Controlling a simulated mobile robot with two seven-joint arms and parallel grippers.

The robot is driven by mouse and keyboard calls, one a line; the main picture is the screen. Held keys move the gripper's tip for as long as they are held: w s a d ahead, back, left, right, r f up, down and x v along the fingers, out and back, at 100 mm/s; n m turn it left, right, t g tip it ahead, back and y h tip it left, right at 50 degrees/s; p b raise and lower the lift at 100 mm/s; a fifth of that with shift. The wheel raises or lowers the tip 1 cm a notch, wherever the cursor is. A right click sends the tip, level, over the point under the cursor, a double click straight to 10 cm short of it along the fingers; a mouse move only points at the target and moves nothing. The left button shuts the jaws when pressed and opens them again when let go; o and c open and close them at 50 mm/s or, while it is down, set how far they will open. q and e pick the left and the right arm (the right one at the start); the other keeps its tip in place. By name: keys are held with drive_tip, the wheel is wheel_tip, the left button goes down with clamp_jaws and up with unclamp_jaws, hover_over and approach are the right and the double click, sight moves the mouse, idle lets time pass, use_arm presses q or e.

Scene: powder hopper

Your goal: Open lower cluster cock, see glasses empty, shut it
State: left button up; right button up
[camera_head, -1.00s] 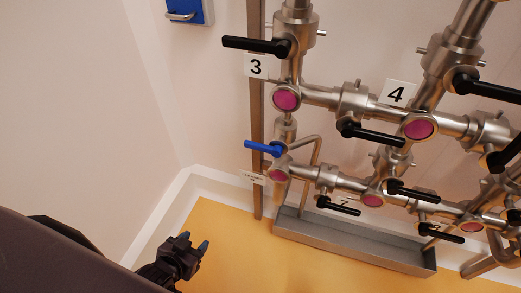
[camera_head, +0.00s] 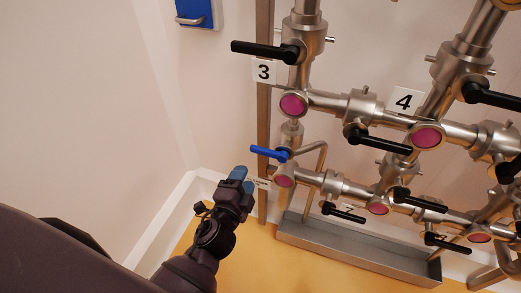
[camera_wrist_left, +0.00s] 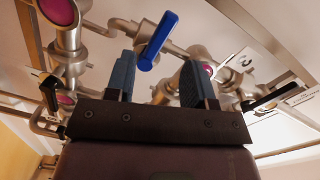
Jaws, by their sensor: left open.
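The lower pipe cluster has a blue-handled cock (camera_head: 268,154) at its left end, next to a round glass (camera_head: 285,180) filled with magenta. More magenta glasses (camera_head: 378,208) sit along the lower pipe. In the left wrist view the blue handle (camera_wrist_left: 158,40) stands slanted beyond my fingers. My left gripper (camera_head: 241,176) is open and empty, below and left of the blue handle and apart from it. Its blue fingertips (camera_wrist_left: 158,78) frame the handle from a distance. A small label beside the lower glass is partly hidden by the gripper. My right gripper is not in view.
Black-handled cocks (camera_head: 265,49) and upper glasses (camera_head: 293,105) with magenta sit above, by plates 3 (camera_head: 264,72) and 4 (camera_head: 405,101). A grey trough (camera_head: 350,256) lies under the lower pipe. A vertical post (camera_head: 264,100) stands behind the blue handle.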

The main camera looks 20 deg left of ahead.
sight(259, 153)
use_arm(q)
drive_tip(key=w+m, duration=0.1)
drive_tip(key=w, duration=0.2)
drive_tip(key=w+m, duration=0.1)
drive_tip(key=w, duration=0.3)
drive_tip(key=w+m+p, duration=0.1)
drive_tip(key=w+m, duration=0.1)
drive_tip(key=w, duration=0.1)
drive_tip(key=shift+w+d+r+t+h, duration=0.1)
drive_tip(key=shift+w+r+t+h, duration=0.2)
drive_tip(key=shift+w, duration=0.1)
drive_tip(key=shift+c, duration=0.5)
drive_tip(key=shift+f, duration=0.1)
clamp_jaws()
